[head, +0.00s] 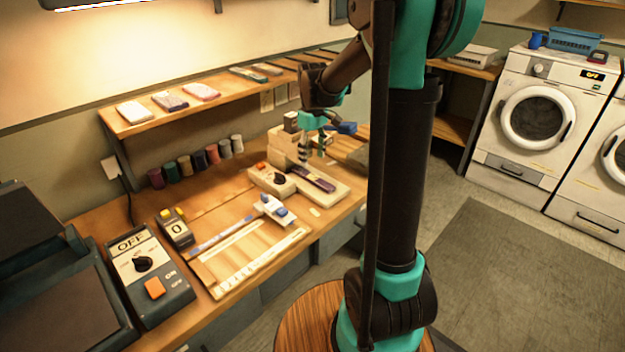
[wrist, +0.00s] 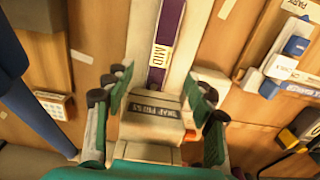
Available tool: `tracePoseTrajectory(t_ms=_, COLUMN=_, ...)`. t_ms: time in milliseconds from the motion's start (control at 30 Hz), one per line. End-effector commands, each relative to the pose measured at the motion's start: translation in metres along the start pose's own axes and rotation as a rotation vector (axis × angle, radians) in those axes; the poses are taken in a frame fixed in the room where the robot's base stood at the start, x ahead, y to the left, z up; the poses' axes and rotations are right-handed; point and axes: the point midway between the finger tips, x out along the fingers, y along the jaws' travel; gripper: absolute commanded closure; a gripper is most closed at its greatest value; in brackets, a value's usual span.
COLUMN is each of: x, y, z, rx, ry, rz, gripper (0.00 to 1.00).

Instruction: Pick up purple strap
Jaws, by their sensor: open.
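The purple strap (head: 311,178) lies lengthwise on a pale, raised block (head: 334,192) on the wooden bench. In the wrist view the strap (wrist: 168,42) runs up and away from the camera and carries a pale label reading "MID". My gripper (head: 316,150) hangs above the strap's far end in the head view. In the wrist view my gripper (wrist: 155,100) is open, with its fingers apart on either side of the block and nothing between them held. The strap's near end meets a pale labelled part (wrist: 153,112) between the fingers.
A small box with a dark knob (head: 271,179) sits left of the strap. A slide gauge with blue parts (head: 272,209) lies in front. Wooden blocks (head: 283,147) stand close behind my gripper. A control box (head: 148,275) is at the bench's left.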

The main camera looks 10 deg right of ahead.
Motion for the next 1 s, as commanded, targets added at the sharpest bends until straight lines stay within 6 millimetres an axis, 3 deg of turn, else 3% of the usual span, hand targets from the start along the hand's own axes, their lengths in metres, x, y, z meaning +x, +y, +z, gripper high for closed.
tracePoseTrajectory(t_ms=333, x=0.029, y=0.000, z=0.000, rx=0.000, ry=0.000, rz=0.000, gripper=0.45)
tracePoseTrajectory(t_ms=633, x=0.067, y=-0.001, z=0.001, rx=0.000, ry=0.000, rz=0.000, gripper=0.45)
tracePoseTrajectory(t_ms=933, x=0.072, y=-0.001, z=0.001, rx=0.000, ry=0.000, rz=0.000, gripper=0.45)
tracePoseTrajectory(t_ms=1000, x=0.072, y=-0.001, z=0.001, rx=0.000, ry=0.000, rz=0.000, gripper=0.52)
